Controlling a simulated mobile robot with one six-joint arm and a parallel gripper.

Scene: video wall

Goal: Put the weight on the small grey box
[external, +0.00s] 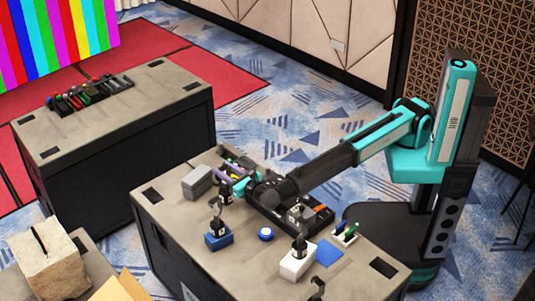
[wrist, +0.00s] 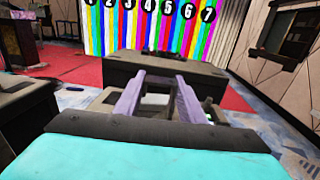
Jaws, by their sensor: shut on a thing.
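The small grey box (external: 197,181) sits at the far left edge of the near table. My gripper (external: 228,171), with purple fingers, is just right of the box and low over the table. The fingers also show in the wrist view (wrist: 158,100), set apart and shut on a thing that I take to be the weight. A small dark shape (external: 225,191) shows just below the gripper in the external view; it is too small to tell clearly. The weight's outline and its contact with the fingers are mostly hidden. A gap shows between the gripper and the box.
A blue box (external: 218,241) and a white box (external: 297,263), each with a dark item, stand toward the front. A blue disc (external: 265,234), a blue sheet (external: 329,252) and a dark tray (external: 319,220) share the table. A second table (external: 110,120) stands beyond.

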